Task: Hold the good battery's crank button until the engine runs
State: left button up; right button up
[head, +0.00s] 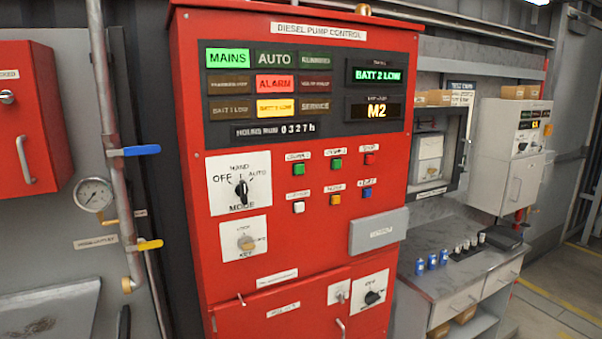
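The red diesel pump control cabinet (195,200) fills the middle of the head view. Two green buttons (299,169) (337,163) sit side by side under small labels that seem to read crank 1 and crank 2. A red button (370,160) is to their right. The upper display (377,75) reads BATT 2 LOW and the lower one (376,111) reads M2. The MAINS lamp (228,58) is green, the ALARM lamp (275,84) red, and a yellow lamp (277,107) is lit; the BATT 1 lamp (231,111) is dark. Neither gripper is in view.
A mode knob (241,190) and key switch (246,242) are left of the buttons. White, orange and blue buttons lie below the green and red ones. A grey box (378,231) juts out below them. Pipework with a gauge (94,194) stands left; a workbench (450,283) stands right.

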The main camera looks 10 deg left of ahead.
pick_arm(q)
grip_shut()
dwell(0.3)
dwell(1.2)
